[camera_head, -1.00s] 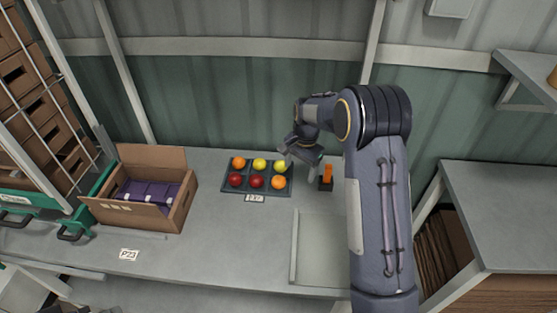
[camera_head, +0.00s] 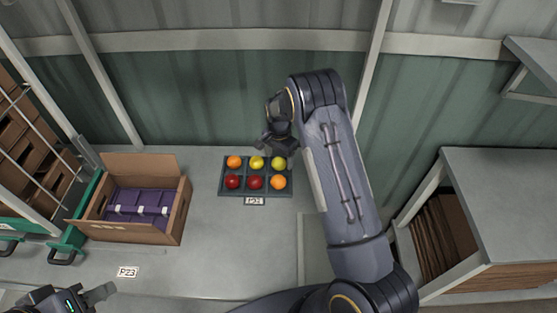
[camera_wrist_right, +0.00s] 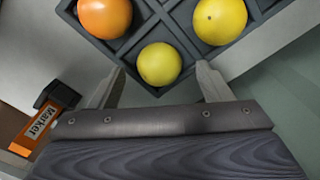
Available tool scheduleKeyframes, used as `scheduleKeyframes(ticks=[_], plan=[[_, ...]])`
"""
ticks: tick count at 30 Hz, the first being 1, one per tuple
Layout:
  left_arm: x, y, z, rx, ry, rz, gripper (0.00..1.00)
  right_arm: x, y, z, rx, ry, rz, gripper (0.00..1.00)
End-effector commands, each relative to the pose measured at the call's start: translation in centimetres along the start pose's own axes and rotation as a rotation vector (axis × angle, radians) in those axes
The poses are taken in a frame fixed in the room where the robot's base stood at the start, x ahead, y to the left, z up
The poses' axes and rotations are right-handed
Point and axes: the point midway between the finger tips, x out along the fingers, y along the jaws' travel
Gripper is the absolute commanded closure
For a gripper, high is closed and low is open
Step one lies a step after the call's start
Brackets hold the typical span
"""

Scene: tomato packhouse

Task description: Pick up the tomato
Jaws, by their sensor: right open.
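A dark tray (camera_head: 267,192) holds several tomatoes in compartments on the grey table. The back row has an orange tomato (camera_head: 234,161), a yellow one (camera_head: 257,162) and a yellow-green one (camera_head: 279,163) at the right corner. The front row has two red tomatoes (camera_head: 232,182) and an orange one (camera_head: 278,182). My right gripper (camera_wrist_right: 160,72) is open and empty over the tray's back right corner. In the right wrist view the corner yellow tomato (camera_wrist_right: 159,64) lies between the fingertips, apparently below them. My left gripper (camera_head: 100,293) is at the lower left, its opening unclear.
A cardboard box (camera_head: 163,232) with purple contents stands left of the tray. A label (camera_head: 128,272) lies at the front left. A wall (camera_head: 200,90) closes the back.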

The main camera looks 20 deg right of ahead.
Motion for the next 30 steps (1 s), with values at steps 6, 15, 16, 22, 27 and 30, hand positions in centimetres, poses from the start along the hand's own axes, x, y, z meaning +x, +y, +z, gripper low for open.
scheduleKeyframes(ticks=[6, 15, 16, 22, 27, 30], plan=[[-0.6, 0.3, -0.3, 0.000, 0.000, 0.000, 0.64, 1.8, 0.0, 0.0, 0.001, 0.000, -0.001, 0.28], [-0.5, 0.2, -0.2, 0.000, 0.000, 0.000, 0.64, 1.9, 0.0, -0.1, 0.001, 0.000, -0.002, 0.41], [-0.5, 0.2, -0.2, 0.000, 0.000, 0.000, 0.64, 1.9, 0.0, -0.1, 0.001, 0.000, -0.002, 0.45], [-0.5, 0.2, -0.2, 0.000, 0.000, 0.000, 0.64, 1.8, 0.0, -0.1, 0.001, 0.000, -0.002, 0.65], [-0.5, 0.2, -0.2, 0.000, 0.000, 0.000, 0.64, 1.8, 0.0, -0.1, 0.001, 0.000, -0.002, 0.65], [-0.5, 0.2, -0.3, 0.000, 0.000, 0.000, 0.64, 1.7, 0.0, -0.1, 0.001, 0.000, -0.002, 0.65]])
